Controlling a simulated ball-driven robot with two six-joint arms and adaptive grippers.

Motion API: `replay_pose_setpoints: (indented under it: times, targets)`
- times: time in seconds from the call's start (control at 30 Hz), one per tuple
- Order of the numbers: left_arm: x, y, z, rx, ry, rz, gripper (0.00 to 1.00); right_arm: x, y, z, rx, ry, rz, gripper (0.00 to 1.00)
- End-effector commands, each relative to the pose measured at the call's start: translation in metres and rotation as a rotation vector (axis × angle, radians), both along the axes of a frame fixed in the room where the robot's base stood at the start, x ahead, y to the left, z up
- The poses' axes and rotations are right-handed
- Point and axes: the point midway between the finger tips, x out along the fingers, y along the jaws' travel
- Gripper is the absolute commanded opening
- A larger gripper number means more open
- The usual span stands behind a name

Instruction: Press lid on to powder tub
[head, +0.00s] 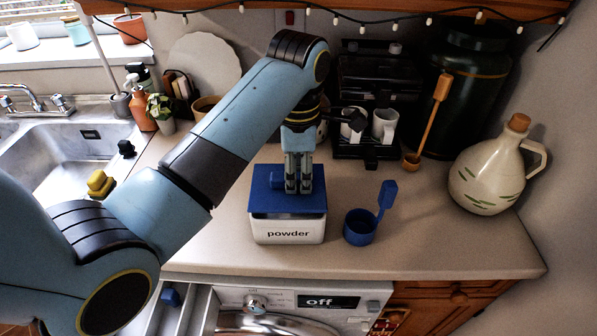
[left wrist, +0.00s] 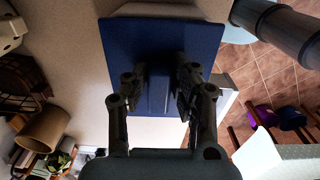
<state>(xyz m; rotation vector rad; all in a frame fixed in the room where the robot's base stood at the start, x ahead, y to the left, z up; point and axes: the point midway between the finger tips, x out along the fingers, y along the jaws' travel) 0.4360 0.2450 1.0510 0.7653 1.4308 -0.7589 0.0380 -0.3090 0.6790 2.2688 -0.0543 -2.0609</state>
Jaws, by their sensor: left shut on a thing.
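The white powder tub (head: 287,232) stands on the counter near its front edge, its label facing me. The blue square lid (head: 263,202) is over its top, roughly level. A dark band shows between the lid and the white wall; I cannot tell if the lid is fully seated. My left gripper (head: 298,186) points down and is shut on the lid's raised middle grip. In the left wrist view the lid (left wrist: 128,48) has the fingers on both sides of its grip, and parts of the tub (left wrist: 172,11) show past its edges. My right gripper is not in view.
A blue scoop (head: 359,229) stands close right of the tub. A cream jug (head: 484,172) is at the far right. The sink (head: 72,160) is at left. The counter's front right is clear.

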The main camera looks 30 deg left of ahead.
Motion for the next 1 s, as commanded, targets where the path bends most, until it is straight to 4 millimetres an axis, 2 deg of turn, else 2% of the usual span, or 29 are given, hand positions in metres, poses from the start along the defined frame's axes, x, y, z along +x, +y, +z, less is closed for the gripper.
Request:
replay_pose_setpoints:
  times: [1.0]
  targets:
    - [0.000,0.000,-0.015,0.000,0.000,0.000,0.00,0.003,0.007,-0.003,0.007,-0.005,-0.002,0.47]
